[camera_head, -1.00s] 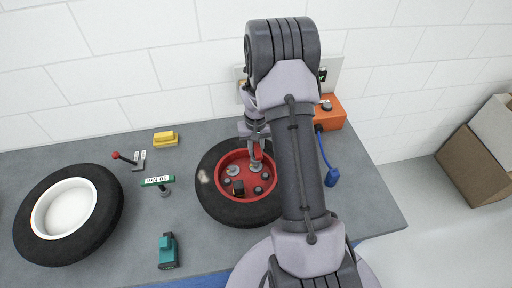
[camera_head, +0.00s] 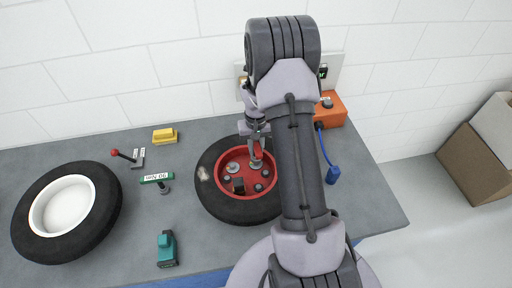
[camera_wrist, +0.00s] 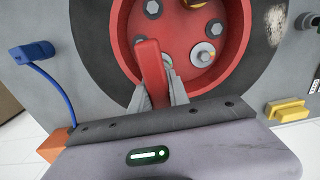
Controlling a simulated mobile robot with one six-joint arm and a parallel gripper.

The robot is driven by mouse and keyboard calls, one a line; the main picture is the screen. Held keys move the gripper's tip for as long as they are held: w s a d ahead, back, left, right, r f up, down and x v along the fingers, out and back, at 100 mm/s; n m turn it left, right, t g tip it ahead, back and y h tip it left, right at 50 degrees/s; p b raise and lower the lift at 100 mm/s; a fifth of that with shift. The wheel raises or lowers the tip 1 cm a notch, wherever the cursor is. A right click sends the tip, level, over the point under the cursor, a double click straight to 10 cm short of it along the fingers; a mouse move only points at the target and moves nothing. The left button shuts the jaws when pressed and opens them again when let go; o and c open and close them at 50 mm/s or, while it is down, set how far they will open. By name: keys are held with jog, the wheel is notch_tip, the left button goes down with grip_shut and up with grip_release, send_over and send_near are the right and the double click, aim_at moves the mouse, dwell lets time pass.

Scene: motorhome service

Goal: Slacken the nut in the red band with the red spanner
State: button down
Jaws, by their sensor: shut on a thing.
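The red spanner (camera_wrist: 151,72) is held between the fingers of my gripper (camera_wrist: 158,98), pointing into the wheel's red rim. In the head view, my gripper (camera_head: 257,152) is over the upper right part of the rim (camera_head: 232,154), and the spanner is a small red strip there. The red rim also shows in the wrist view (camera_wrist: 180,25). It carries several nuts, among them a silver one with a washer (camera_wrist: 204,54) and a dark one (camera_wrist: 214,28). The spanner partly hides a pale nut beside its tip. I cannot tell which nut has the red band, or whether the spanner touches one.
A tyre with a white rim (camera_head: 47,224) lies at left. A green tool (camera_head: 156,178), yellow block (camera_head: 165,135), red-knobbed lever (camera_head: 122,155) and teal tool (camera_head: 167,248) lie between. An orange box (camera_head: 331,111) with a blue-cabled plug (camera_head: 333,175) is at right.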

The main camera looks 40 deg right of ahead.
jog(key=shift+f, duration=0.1)
dwell(0.4)
jog(key=shift+f+b, duration=1.15)
jog(key=shift+f, duration=0.05)
jog(key=shift+r+n, duration=0.1)
jog(key=shift+n, duration=1.1)
jog(key=shift+n+p, duration=0.5)
jog(key=shift+n, duration=0.7)
